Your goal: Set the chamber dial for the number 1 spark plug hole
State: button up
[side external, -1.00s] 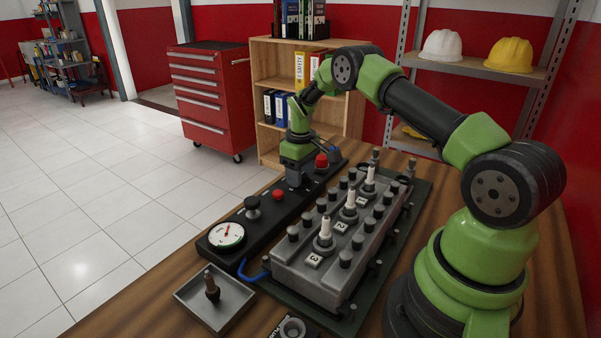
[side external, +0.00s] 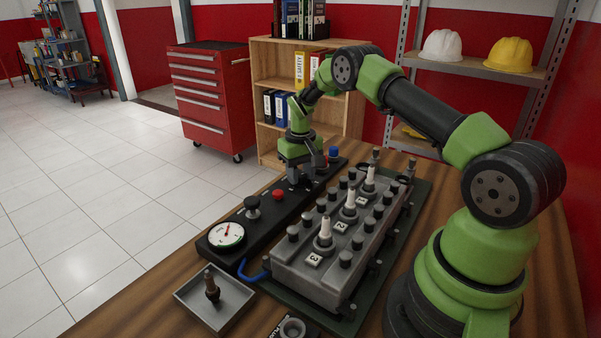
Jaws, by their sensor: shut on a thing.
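My gripper (side external: 304,180) points down over the far half of the black control panel (side external: 225,215), shut on a small part there. The fingers hide that part, which seems to be the chamber dial; its pointer and marks cannot be read. The grey engine block (side external: 300,268) lies to the right of the panel. White-topped spark plugs stand upright in it: one by the label 3 (side external: 325,232), one by the label 2 (side external: 350,205), and a far one (side external: 370,178) whose label I cannot make out.
The panel also carries a round gauge (side external: 227,235), a black knob (side external: 252,207), a red button (side external: 278,195) and a blue-topped control (side external: 333,151) close beyond my gripper. A grey tray (side external: 187,291) with one dark plug (side external: 211,286) sits at the near left.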

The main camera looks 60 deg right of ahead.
aim_at(300, 175)
jog(key=m, duration=0.7)
dwell(0.6)
jog(key=o, duration=0.9)
notch_tip(300, 175, up, 9)
jog(key=shift+r, duration=0.5)
